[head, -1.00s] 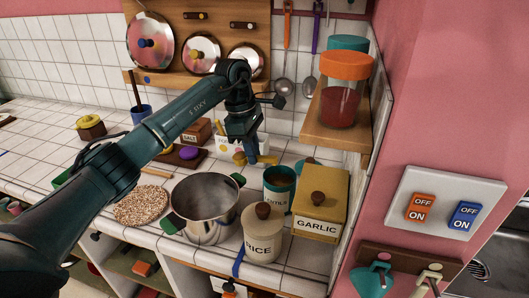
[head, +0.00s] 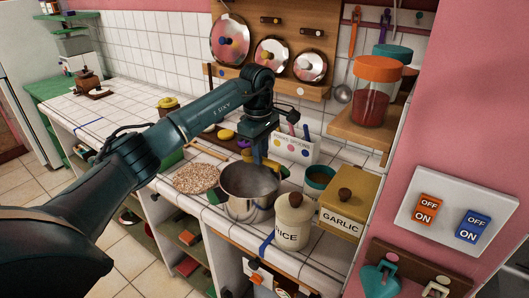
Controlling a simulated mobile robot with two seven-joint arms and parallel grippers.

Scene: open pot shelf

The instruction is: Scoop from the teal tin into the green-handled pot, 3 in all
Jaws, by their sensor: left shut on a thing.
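The steel green-handled pot (head: 248,205) stands on the tiled counter, its open top facing up. The teal tin (head: 318,184) stands to its right, open, with a brown content at its top. My left gripper (head: 263,158) is over the pot's back rim, pointing down. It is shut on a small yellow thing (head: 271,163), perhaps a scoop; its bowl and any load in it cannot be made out. The pot's floor is hidden, so I cannot tell its contents. My right gripper is not in view.
The lidded rice jar (head: 293,222) and the yellow garlic tin (head: 346,204) stand close in front and to the right. A measuring-spoon box (head: 294,151) is behind the pot. A round speckled mat (head: 197,178) lies left. A wooden shelf (head: 364,130) overhangs at right.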

